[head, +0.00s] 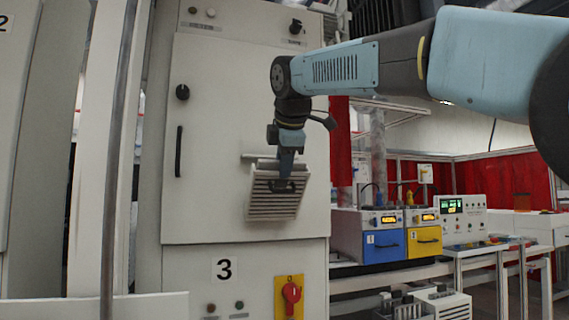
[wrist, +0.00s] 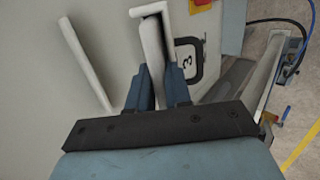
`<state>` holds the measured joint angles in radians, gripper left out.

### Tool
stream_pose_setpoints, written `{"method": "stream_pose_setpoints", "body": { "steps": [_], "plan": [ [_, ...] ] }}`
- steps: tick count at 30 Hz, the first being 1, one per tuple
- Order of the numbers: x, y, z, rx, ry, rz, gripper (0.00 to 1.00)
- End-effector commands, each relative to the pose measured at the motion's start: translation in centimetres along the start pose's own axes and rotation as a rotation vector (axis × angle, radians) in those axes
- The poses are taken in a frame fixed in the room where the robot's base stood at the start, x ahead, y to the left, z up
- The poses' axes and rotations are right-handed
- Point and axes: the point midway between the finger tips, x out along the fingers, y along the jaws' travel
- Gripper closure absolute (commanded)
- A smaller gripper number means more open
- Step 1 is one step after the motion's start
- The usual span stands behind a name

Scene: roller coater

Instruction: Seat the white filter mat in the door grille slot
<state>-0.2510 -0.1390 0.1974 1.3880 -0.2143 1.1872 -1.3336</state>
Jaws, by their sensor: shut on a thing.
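The door grille (head: 274,200) is a pale louvred panel on the grey cabinet door, in the middle of the head view. My gripper (head: 286,184) hangs pointing down in front of it, overlapping its upper part. In the wrist view, my gripper (wrist: 156,78) is shut on a pale slab seen nearly edge-on, which looks like the white filter mat (wrist: 153,48). The slab's far end reaches a pale L-shaped edge (wrist: 152,10). I cannot tell whether it lies inside the slot or just beside it. The mat is not clearly distinguishable in the head view.
A pale bar (head: 254,156) sits on the cabinet door (head: 225,110) just above the grille; a similar bar (wrist: 86,62) shows in the wrist view. A black door handle (head: 179,151) is to the left. A red rotary switch (head: 291,293) is below. Blue and yellow boxes stand right.

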Motion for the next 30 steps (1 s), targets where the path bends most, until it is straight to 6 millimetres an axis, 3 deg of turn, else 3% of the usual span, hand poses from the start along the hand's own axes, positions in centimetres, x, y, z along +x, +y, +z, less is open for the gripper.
{"method": "stream_pose_setpoints", "body": {
  "steps": [30],
  "plan": [
    [2.1,0.0,-0.2,0.000,0.000,-0.001,1.00]
  ]
}}
